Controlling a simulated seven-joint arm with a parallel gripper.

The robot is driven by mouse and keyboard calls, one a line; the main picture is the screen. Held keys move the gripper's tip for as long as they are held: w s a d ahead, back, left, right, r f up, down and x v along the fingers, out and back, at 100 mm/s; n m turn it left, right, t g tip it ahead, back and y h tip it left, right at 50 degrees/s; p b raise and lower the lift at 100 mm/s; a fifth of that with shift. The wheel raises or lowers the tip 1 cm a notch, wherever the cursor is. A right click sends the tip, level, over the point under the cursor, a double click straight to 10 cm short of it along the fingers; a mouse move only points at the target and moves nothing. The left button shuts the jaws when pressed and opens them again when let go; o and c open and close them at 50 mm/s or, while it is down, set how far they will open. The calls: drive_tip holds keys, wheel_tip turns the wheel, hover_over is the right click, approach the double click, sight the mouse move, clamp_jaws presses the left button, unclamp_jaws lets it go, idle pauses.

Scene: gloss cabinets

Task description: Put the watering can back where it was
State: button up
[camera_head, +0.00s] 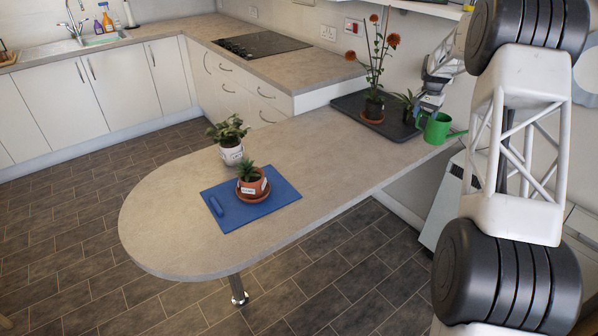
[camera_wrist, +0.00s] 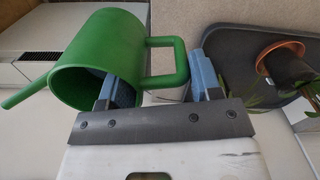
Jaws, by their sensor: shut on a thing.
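The green watering can (camera_head: 437,131) is at the right end of the counter, beside the dark tray. Its spout points right in the camera_head view. My gripper (camera_head: 428,107) reaches it from above and behind. In the wrist view the can (camera_wrist: 100,50) fills the upper left, with its spout to the left and its handle to the right. My gripper (camera_wrist: 158,80) is shut on it, one finger at the can's mouth and the other just beyond the handle. I cannot tell whether the can's base touches the counter.
A dark tray (camera_head: 348,101) holds a tall orange-flowered plant (camera_head: 374,103) and a small plant (camera_head: 406,101) close to the can. A blue mat (camera_head: 279,199) with a potted succulent (camera_head: 251,187) and a white-potted plant (camera_head: 231,154) stand nearer the rounded end. The counter (camera_head: 335,150) between is clear.

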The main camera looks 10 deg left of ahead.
drive_tip(key=s+a+f+n, duration=0.2)
drive_tip(key=s+a+n, duration=0.2)
drive_tip(key=s+a, duration=0.3)
drive_tip(key=s+a+f+n, duration=0.1)
drive_tip(key=s+a+n, duration=0.2)
drive_tip(key=s+a, duration=0.5)
drive_tip(key=s+a+f+n, duration=0.2)
drive_tip(key=s+a+n, duration=0.2)
drive_tip(key=a, duration=1.7)
drive_tip(key=s, duration=0.3)
drive_tip(key=shift+s+a+f+n, duration=0.15)
drive_tip(key=shift+a+f+n, duration=0.1)
drive_tip(key=shift+f+n, duration=0.05)
drive_tip(key=s+a+n, duration=0.1)
drive_tip(key=s+a, duration=0.1)
drive_tip(key=s, duration=0.1)
drive_tip(key=s+a+f+n, duration=0.1)
drive_tip(key=s+a, duration=0.2)
drive_tip(key=s, duration=0.1)
drive_tip(key=s+a+n, duration=0.2)
drive_tip(key=s, duration=0.1)
drive_tip(key=shift+s+a+f, duration=0.2)
drive_tip(key=shift+s+f, duration=0.15)
drive_tip(key=shift+s, duration=0.05)
drive_tip(key=shift+w, duration=0.1)
